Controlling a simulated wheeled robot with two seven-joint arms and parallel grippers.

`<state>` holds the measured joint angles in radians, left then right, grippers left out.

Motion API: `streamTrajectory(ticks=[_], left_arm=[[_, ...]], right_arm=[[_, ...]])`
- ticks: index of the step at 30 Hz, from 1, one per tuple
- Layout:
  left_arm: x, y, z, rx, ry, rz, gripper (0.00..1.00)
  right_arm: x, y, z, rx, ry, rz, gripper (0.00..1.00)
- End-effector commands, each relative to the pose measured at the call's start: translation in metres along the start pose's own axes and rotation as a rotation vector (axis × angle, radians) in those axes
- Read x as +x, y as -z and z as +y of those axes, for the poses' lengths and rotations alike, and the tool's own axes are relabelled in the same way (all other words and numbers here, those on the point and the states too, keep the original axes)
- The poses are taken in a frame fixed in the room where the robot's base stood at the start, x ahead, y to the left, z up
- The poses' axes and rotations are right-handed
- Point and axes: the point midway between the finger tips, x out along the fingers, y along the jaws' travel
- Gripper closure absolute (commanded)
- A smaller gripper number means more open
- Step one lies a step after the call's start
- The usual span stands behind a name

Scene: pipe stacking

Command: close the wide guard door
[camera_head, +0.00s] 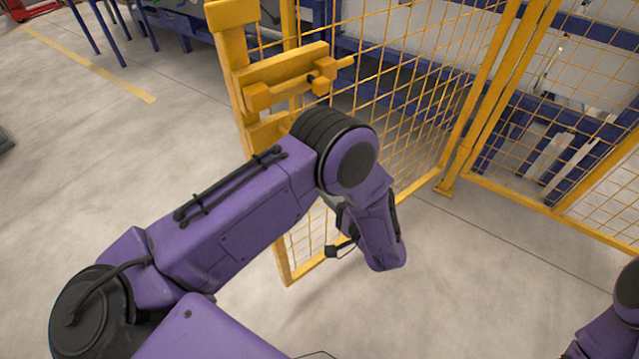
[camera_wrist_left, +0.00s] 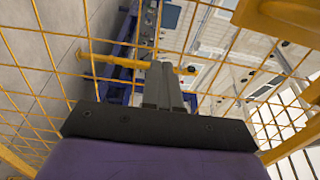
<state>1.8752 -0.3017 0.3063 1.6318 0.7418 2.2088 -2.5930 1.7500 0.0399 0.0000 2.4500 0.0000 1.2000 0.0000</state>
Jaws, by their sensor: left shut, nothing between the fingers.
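The wide guard door (camera_head: 388,92) is a yellow frame with wire mesh, standing upright at an angle to the mesh panel on the right. A yellow latch plate with a sliding bolt (camera_head: 290,78) sits on its free edge. My left arm reaches across in front of the door, and its wrist hides most of the gripper in the head view. In the left wrist view, my left gripper (camera_wrist_left: 163,72) is shut and empty, close to the door mesh (camera_wrist_left: 50,75). Its tips overlap a yellow bar (camera_wrist_left: 115,60); I cannot tell whether they touch. My right gripper is out of view.
A fixed yellow mesh fence panel (camera_head: 580,110) stands at the right, meeting the door near a yellow post (camera_head: 487,95). Blue benches (camera_head: 355,50) stand behind the mesh. The grey floor (camera_head: 90,190) at left is clear, with a yellow line (camera_head: 95,68).

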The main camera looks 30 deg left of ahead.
Motion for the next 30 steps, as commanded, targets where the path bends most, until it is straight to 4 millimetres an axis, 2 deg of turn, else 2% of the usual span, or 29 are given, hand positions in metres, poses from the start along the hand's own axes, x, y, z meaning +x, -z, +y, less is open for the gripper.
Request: streamTrajectory(ticks=[3,6,16,23,26,30], left_arm=[[0.018,-0.001,-0.001,0.001,0.000,-0.003,1.00],[0.027,-0.001,-0.001,0.001,0.000,-0.001,1.00],[0.031,-0.001,0.000,0.000,0.001,0.000,1.00],[0.042,-0.002,0.000,0.000,0.002,0.006,1.00],[0.059,-0.004,0.000,0.001,0.002,0.018,1.00],[0.100,-0.009,0.000,0.001,0.002,0.047,1.00]], right_arm=[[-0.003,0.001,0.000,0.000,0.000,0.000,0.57],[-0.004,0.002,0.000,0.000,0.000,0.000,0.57],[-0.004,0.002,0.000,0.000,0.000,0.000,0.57],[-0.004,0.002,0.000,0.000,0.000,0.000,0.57],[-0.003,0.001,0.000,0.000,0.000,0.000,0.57],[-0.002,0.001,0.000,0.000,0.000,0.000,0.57]])
